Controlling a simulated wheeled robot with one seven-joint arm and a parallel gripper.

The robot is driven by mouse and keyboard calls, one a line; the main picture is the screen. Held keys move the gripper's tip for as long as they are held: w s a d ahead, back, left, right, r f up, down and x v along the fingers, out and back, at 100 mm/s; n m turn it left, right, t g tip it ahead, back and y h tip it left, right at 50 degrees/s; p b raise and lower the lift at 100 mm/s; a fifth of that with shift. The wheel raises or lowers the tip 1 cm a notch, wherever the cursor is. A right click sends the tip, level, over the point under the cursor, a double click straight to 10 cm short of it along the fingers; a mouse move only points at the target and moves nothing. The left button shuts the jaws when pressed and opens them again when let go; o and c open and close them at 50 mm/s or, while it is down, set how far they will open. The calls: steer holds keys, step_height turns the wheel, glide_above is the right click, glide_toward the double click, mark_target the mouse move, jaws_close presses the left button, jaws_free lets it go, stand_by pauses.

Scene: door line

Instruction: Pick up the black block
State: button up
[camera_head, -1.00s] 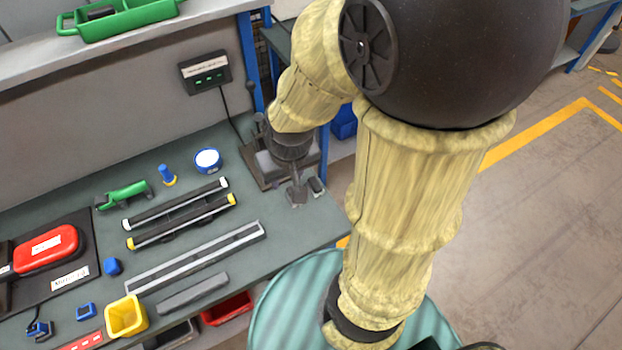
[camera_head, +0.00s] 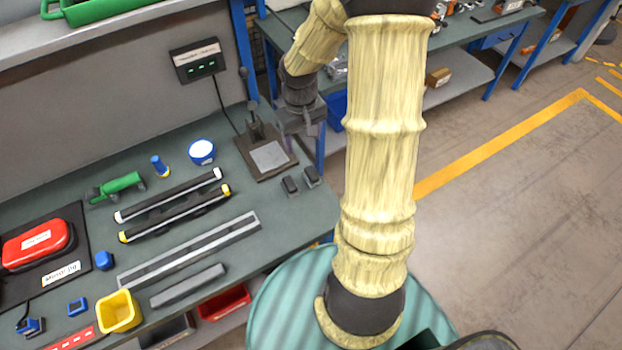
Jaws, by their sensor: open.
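Two small dark blocks lie side by side near the right end of the green workbench. The left block (camera_head: 290,185) and the right block (camera_head: 312,176) both look black or dark grey, and I cannot tell which is the task's black block. My gripper (camera_head: 309,132) is in the air above and behind them, beside the bench's right edge. It is open, with nothing seen in it. Its fingers are small and dark in this view.
A dark stand with a grey plate (camera_head: 270,157) is left of my gripper. Black bars with white and yellow ends (camera_head: 178,211), a blue cup (camera_head: 202,151) and a yellow bin (camera_head: 119,311) lie further left. Open floor (camera_head: 500,230) is at the right.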

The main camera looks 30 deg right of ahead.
glide_above(312, 172)
step_height(312, 172, down, 2)
steer(key=f, duration=0.1)
steer(key=shift+w+d+r, duration=0.15)
steer(key=shift+d+r, duration=0.15)
step_height(312, 172, down, 12)
steer(key=shift+a+f+p, duration=0.15)
steer(key=shift+p, duration=0.4)
steer(key=f, duration=0.1)
steer(key=f+p, duration=0.1)
steer(key=f, duration=0.2)
steer(key=shift+s+a+f, duration=0.1)
steer(key=shift+s+a, duration=0.1)
steer(key=shift+a, duration=0.05)
steer(key=shift+f, duration=0.45)
